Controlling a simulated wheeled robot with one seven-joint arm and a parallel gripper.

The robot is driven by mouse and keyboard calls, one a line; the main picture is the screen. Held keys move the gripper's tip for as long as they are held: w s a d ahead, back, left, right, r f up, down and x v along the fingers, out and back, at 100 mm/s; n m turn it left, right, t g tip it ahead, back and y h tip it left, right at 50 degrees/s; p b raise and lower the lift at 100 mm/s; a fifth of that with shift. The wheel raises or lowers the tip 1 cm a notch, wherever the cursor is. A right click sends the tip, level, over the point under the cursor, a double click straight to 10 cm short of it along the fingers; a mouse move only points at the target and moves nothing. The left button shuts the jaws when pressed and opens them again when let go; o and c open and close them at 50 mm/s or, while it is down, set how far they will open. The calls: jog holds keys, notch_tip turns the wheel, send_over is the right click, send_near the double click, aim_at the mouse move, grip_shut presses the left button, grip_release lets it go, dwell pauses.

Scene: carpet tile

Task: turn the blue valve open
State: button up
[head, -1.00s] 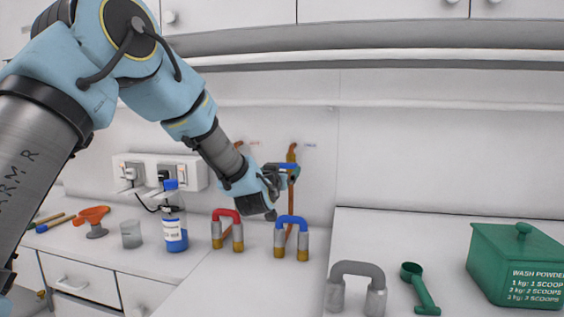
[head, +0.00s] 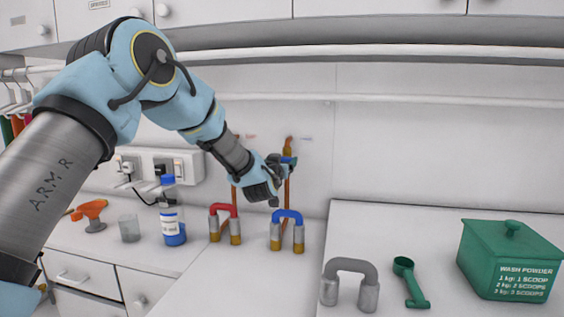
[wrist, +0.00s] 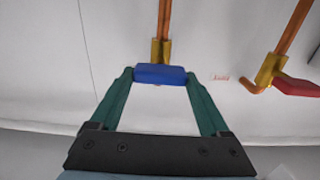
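The blue valve (wrist: 160,74) has a blue handle lying crosswise over a copper pipe with a brass fitting, in the wrist view. In the head view, its handle (head: 289,160) is partly hidden by my gripper. My gripper (wrist: 159,76) has its two green fingers spread wide, one at each end of the blue handle. The handle nearly fills the space between the fingertips; I cannot tell whether they touch it. My gripper also shows at the wall in the head view (head: 283,168).
A valve with a red handle (wrist: 297,87) sits on the neighbouring pipe. Below are a red-topped bent pipe (head: 223,208), a blue-topped one (head: 287,213) and a blue-capped bottle (head: 172,222).

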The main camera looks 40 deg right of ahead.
jog(key=c, duration=0.8)
jog(key=shift+o, duration=0.2)
jog(key=shift+f+b, duration=0.1)
jog(key=shift+b, duration=0.25)
jog(key=shift+w+a+f+n+b, duration=0.1)
jog(key=shift+n+b, duration=4.35)
jog(key=shift+b, duration=1.55)
jog(key=shift+w+a+f+n+b, duration=0.1)
jog(key=shift+n+b, duration=4.35)
jog(key=shift+b, duration=1.5)
jog(key=shift+r, duration=0.1)
jog(key=o, duration=1.2)
